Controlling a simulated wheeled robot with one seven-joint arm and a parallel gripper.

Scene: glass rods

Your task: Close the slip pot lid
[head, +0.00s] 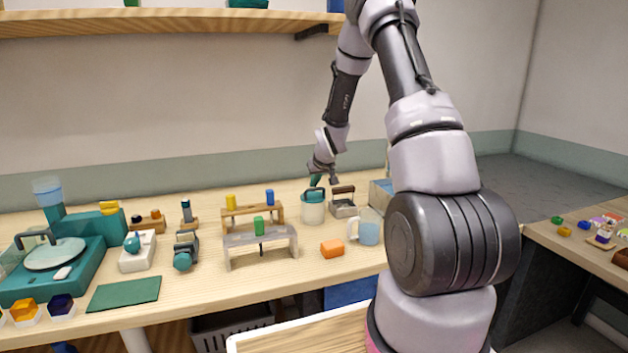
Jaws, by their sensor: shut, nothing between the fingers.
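The slip pot (313,212) is a white pot with a teal top, standing on the bench near the middle of the head view. A small teal piece (317,181) rises above its top, just under my gripper; it looks like part of the lid, but how far the lid is open I cannot tell. My gripper (322,181) points down over the back of the pot's top. It is shut and empty, beside or touching the teal piece; the picture is too small to tell which.
A dark-handled metal box (343,203) stands close right of the pot. A jug of blue liquid (368,232) and an orange block (332,249) are in front. A shelf (170,22) hangs above.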

